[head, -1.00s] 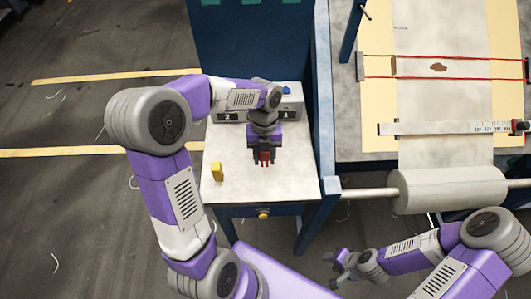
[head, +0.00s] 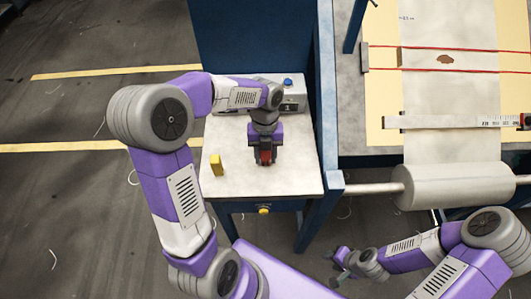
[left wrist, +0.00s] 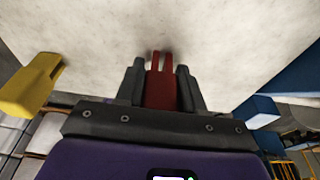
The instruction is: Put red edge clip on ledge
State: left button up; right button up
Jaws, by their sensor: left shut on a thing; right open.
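The red edge clip (left wrist: 161,88) is between the two fingers of my left gripper (left wrist: 161,75) in the left wrist view, its two prongs pointing away from the wrist. In the head view the red clip (head: 265,156) shows at the tip of my left gripper (head: 265,158), over the pale top of the small ledge (head: 296,178). I cannot tell whether the clip touches the surface. My right gripper (head: 338,266) is open and empty at the lower right, low and away from the ledge.
A yellow clip (head: 216,165) stands on the pale top, left of my left gripper; it also shows in the left wrist view (left wrist: 30,84). A grey box with a blue button (head: 290,95) stands at the back. The loom roller (head: 455,186) lies to the right.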

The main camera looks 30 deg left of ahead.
pick_arm(q)
jog(key=shift+f, duration=0.15)
jog(key=o, duration=1.2)
jog(key=shift+o, duration=0.2)
jog(key=p+v, duration=0.2)
jog(key=v, duration=0.5)
jog(key=shift+r, duration=0.25)
jog(key=shift+w, duration=0.1)
